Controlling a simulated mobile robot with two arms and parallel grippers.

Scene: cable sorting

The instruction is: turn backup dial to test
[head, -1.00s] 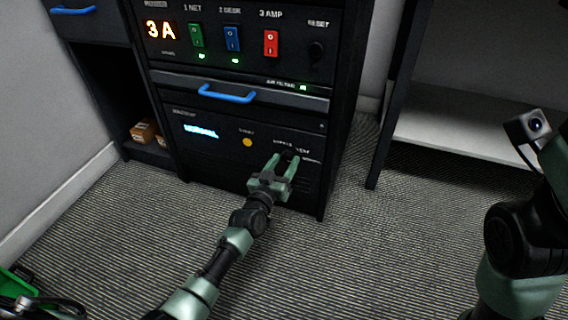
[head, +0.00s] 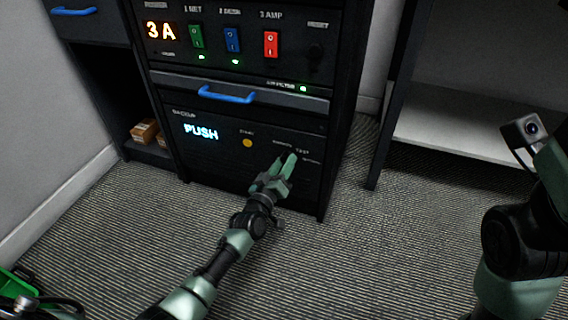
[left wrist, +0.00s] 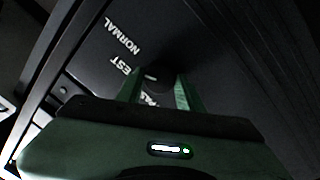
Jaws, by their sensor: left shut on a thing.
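The backup panel (head: 180,155) is the lower dark front of the cabinet. Its display (head: 201,131) reads PUSH in pale blue letters. My left gripper (head: 283,163) reaches to the panel's right part, shut on the backup dial and turned at a slant. The fingers mostly hide the dial in the head view. In the left wrist view the dark dial (left wrist: 157,77) shows dimly between the green fingers, near the labels NORMAL and TEST; a third label is partly covered.
A round yellow button (head: 247,143) sits on the panel left of the dial. Above are a blue drawer handle (head: 227,95) and green, blue and red (head: 271,44) switches. A shelf unit (head: 450,130) stands right. Carpet in front is clear.

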